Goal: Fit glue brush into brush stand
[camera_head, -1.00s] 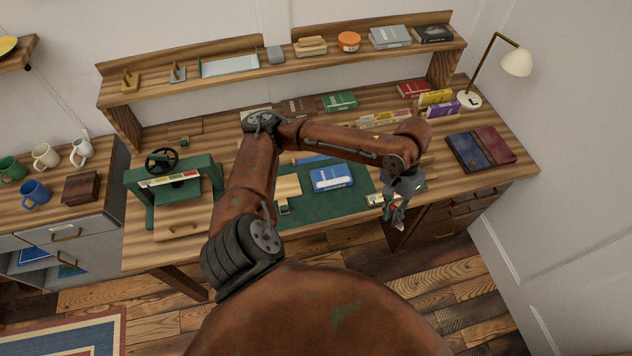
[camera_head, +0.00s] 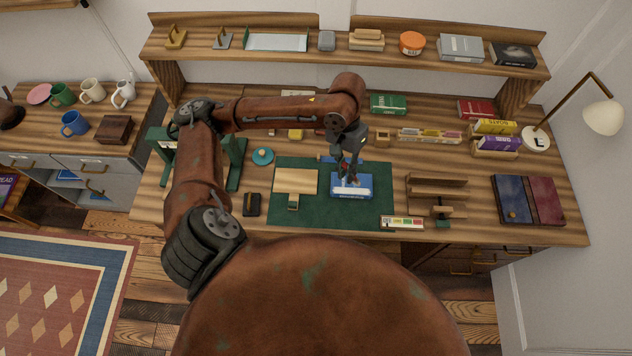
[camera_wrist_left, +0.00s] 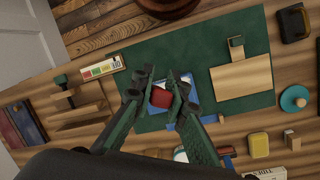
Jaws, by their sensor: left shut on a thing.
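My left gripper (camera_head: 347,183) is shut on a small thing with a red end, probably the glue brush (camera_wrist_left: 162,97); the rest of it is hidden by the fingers. In the head view the fingers are over the blue book (camera_head: 352,192) on the green mat (camera_head: 378,205). The wrist view shows the red end between the fingertips, over the book. A small wooden block-like holder (camera_head: 382,137), possibly the brush stand, stands behind the mat, right of my forearm; I cannot tell for sure. My right gripper is not in view.
A wooden stepped rack (camera_head: 437,186) stands right of the mat. A flat wooden board (camera_head: 296,181) lies on its left part. A teal disc (camera_head: 263,156) and a green press (camera_head: 236,165) are further left. A raised shelf (camera_head: 345,63) spans the back.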

